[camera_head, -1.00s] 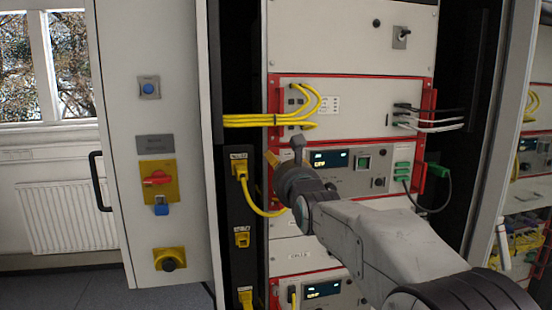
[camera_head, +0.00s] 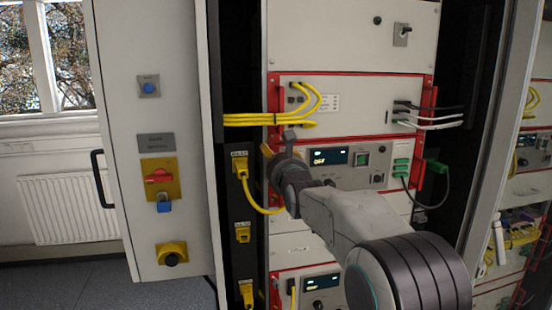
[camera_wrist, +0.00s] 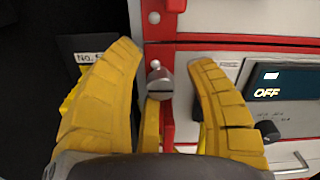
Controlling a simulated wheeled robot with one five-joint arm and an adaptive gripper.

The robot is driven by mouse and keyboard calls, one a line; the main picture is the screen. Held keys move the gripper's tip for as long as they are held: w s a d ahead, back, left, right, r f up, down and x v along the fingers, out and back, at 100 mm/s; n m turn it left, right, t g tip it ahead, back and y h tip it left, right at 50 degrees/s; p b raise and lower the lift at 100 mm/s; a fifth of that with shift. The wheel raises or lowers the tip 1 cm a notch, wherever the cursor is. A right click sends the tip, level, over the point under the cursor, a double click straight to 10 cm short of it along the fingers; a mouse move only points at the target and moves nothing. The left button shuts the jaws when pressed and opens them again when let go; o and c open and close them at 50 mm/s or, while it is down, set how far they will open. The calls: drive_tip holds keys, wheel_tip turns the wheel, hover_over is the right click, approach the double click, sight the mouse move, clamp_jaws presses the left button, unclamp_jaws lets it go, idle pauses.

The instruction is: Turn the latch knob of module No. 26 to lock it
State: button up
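The latch knob (camera_wrist: 160,82) is a small round grey metal piece with a darker line across it, beside the red left edge of a module front. In the wrist view, the yellow fingers of my gripper (camera_wrist: 164,56) are apart, one on each side of the knob, with gaps showing. The module (camera_wrist: 290,110) has a dark display reading OFF. A label starting "No." (camera_wrist: 88,57) is partly covered by the left finger, so its number cannot be read. In the head view, my gripper (camera_head: 268,152) is at the module's left edge, and the knob is hidden there.
Yellow cables (camera_head: 265,120) cross just above my gripper. A yellow plug (camera_head: 240,165) with a looping cable is close on its left. Red handles (camera_head: 427,100) stick out at the right. An open cabinet door (camera_head: 160,110) stands to the left.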

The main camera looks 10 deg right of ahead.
drive_tip(key=shift+r, duration=0.1)
clamp_jaws()
idle(0.3)
drive_tip(key=shift+m+b, duration=0.6)
drive_tip(key=shift+b, duration=0.2)
drive_tip(key=shift+r, duration=0.2)
drive_tip(key=shift+c, duration=1.9)
unclamp_jaws()
drive_tip(key=o, duration=0.4)
drive_tip(key=shift+f, duration=0.25)
